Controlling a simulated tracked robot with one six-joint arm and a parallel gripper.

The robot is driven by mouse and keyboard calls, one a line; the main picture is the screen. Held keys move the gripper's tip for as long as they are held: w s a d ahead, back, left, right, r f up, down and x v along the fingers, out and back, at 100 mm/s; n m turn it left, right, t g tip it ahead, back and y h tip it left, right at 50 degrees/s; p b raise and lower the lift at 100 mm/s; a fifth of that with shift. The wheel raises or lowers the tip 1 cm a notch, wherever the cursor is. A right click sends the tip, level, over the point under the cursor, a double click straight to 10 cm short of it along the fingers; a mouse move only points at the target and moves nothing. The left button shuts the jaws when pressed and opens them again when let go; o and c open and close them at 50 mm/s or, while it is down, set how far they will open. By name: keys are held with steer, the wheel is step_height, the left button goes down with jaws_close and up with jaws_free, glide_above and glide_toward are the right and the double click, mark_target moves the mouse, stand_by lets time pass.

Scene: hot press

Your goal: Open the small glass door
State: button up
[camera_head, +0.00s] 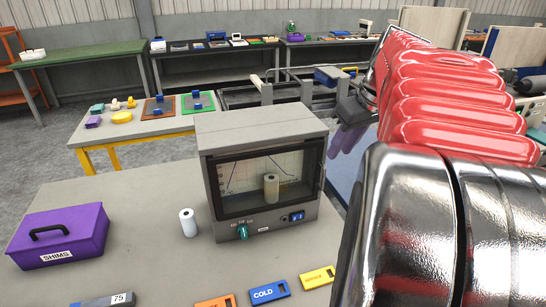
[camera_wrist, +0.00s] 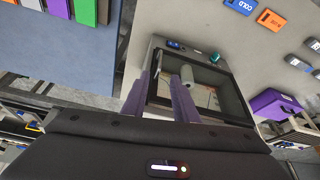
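The small glass door (camera_head: 235,179) is the dark-framed front window of a grey box (camera_head: 260,125). It looks shut, with a chart and a white roll (camera_head: 272,188) visible behind the glass. In the wrist view the door (camera_wrist: 229,104) appears upside down, with an upright bar-like handle (camera_wrist: 157,62) at its left side. My gripper (camera_wrist: 161,80) is open, its two purple fingers apart in front of the door. The handle shows in the gap between the fingertips; I cannot tell whether they touch it. In the head view purple fingers (camera_head: 347,140) show just right of the box.
A purple SHIMS box (camera_head: 62,236) and another white roll (camera_head: 188,223) stand left of the grey box. A green knob (camera_head: 243,232) and blue switch (camera_head: 297,216) sit below the door. Blue COLD (camera_head: 268,292), orange and yellow (camera_head: 317,278) tags lie in front.

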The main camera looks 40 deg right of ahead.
mark_target(325, 173)
steer(key=x, duration=1.3)
steer(key=shift+w+f, duration=0.1)
steer(key=shift+f, duration=0.1)
jaws_close()
stand_by(1.1)
